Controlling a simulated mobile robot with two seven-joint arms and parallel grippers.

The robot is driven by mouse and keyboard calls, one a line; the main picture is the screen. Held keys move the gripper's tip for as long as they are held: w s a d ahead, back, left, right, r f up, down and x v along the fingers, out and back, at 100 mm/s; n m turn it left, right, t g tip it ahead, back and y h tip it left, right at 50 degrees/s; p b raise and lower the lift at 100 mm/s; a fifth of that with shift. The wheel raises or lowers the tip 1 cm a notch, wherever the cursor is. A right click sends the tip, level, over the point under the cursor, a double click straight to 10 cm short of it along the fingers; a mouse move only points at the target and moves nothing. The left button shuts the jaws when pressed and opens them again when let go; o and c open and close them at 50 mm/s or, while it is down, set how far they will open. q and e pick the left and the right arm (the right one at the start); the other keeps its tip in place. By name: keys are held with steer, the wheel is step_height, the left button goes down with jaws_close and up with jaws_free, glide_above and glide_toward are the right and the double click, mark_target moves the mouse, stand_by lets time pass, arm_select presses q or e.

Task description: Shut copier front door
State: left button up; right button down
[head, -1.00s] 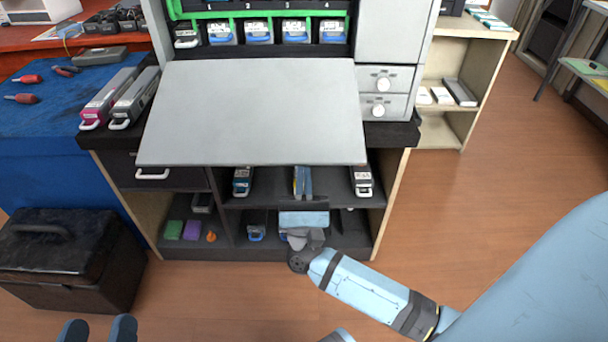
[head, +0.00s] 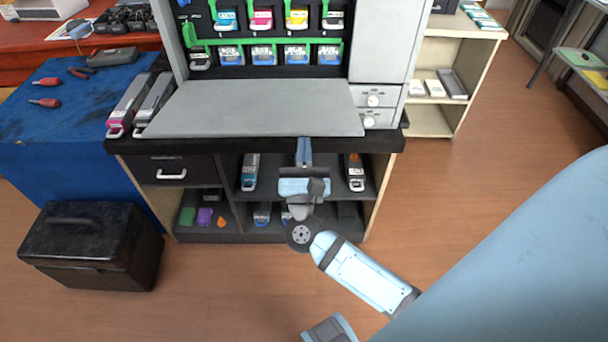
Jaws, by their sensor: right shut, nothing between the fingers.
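The copier front door (head: 262,106) is a light grey flat panel. It is folded down and extends out over the dark counter, below the copier's open toner bay. My right gripper (head: 304,146) is in front of the cabinet, its two blue-grey fingers pointing up and together with nothing between them. Its tips are just below the door's front edge, right of the middle. I cannot tell whether they touch it or the counter. My left gripper is out of view.
Toner cartridges (head: 265,54) sit in rows in the green-framed bay. Two long cartridges (head: 130,104) lie left of the door. Cabinet shelves below hold cartridges. A black toolbox (head: 95,245) stands on the floor at left. A pale shelf (head: 438,120) stands at right.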

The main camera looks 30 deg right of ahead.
steer(key=r+g+p, duration=0.1)
steer(key=r+p, duration=0.2)
steer(key=w+d+r+g+y+p, duration=0.1)
steer(key=r+p, duration=0.2)
steer(key=w+r+p, duration=0.1)
steer(key=r+p, duration=0.3)
steer(key=shift+d+g+y, duration=0.25)
steer(key=shift+g+y, duration=0.15)
arm_select(q)
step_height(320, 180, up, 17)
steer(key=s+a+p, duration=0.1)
steer(key=p, duration=1)
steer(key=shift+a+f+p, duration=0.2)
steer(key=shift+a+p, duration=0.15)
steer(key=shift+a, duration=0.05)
arm_select(e)
steer(key=w+d+r, duration=0.6)
steer(key=w+r, duration=0.1)
steer(key=w, duration=0.2)
steer(key=w+d+r, duration=0.6)
steer(key=w+r, duration=0.2)
steer(key=w, duration=0.1)
steer(key=shift+r, duration=0.15)
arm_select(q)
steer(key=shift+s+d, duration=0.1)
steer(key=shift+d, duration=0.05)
